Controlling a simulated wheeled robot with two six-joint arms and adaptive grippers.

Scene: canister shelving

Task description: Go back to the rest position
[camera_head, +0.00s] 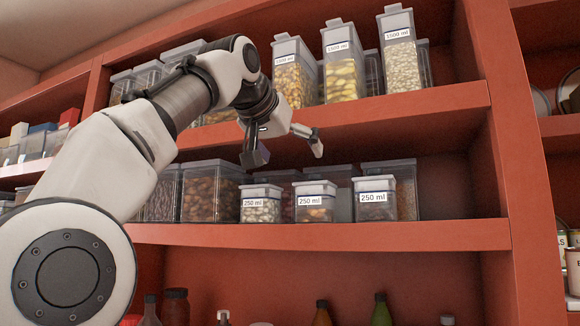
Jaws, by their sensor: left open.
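My left arm comes in from the left, raised in front of the red shelf unit. My left gripper (286,153) is open and empty, its fingers spread in front of the gap between the upper and middle shelves. It is above the small canisters labelled 250 ml and below the tall ones, apart from both as far as I can tell. The small canisters are a left one (261,210), a middle one (315,211) and a right one (376,206). On the upper shelf stand tall canisters, a left one (292,84), a middle one (343,75) and a right one (401,66). My right gripper is out of view.
The upper shelf edge (420,107) and middle shelf edge (430,235) run across the view. A wide canister of nuts (210,195) stands behind my arm's right side. Bottles, one of them green (381,312), stand below. Cans (573,270) show at the far right.

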